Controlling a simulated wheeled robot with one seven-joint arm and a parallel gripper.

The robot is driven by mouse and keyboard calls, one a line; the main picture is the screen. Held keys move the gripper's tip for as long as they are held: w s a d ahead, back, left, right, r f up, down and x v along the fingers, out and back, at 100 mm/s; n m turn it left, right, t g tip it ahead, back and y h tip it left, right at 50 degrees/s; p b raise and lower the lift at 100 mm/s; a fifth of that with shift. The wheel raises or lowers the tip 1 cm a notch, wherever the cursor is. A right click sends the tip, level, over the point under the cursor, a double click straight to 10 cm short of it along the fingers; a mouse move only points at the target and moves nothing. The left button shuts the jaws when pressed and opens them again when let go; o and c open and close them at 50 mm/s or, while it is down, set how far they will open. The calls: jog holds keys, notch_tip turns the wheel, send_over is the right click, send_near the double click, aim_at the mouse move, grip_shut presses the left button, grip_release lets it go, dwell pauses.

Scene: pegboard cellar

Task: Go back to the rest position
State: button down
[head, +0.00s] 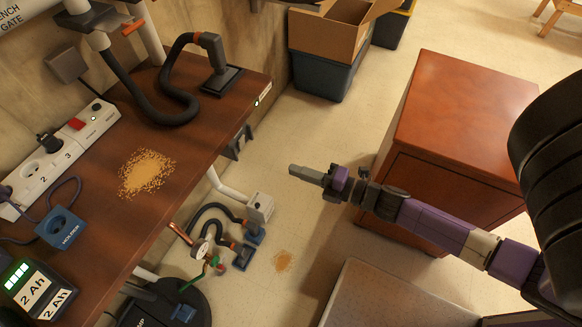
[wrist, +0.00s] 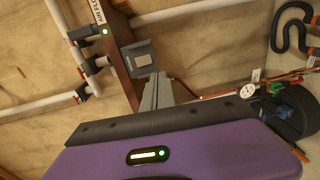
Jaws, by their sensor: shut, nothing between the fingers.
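My gripper (head: 298,170) is shut and empty at the end of my purple and grey arm. In the head view it hangs over open floor, between the wooden bench (head: 190,205) on the left and the reddish-brown cabinet (head: 460,110) on the right. It appears apart from both. In the wrist view, the purple wrist housing fills the bottom, and the grey fingers (wrist: 158,95) point up toward the wall and the bench edge.
A pile of tan granules (head: 146,172), a power strip (head: 60,160), a blue socket adapter (head: 62,228) and a hose nozzle (head: 215,65) are on the bench. A cardboard box (head: 330,30) sits on a dark bin. Hoses and a small tan spill (head: 284,261) are on the floor.

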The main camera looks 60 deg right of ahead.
dwell(0.7)
jog(key=s+a+r+m+g, duration=0.1)
jog(key=s+a+r+m, duration=0.6)
jog(key=a+m, duration=0.2)
jog(key=s+a+r+m+g, duration=0.1)
jog(key=s+a+r+m, duration=0.6)
jog(key=a, duration=0.4)
jog(key=shift+s+a+r+m+h, duration=0.15)
jog(key=shift+s+r+m+h, duration=0.25)
jog(key=shift+m, duration=0.8)
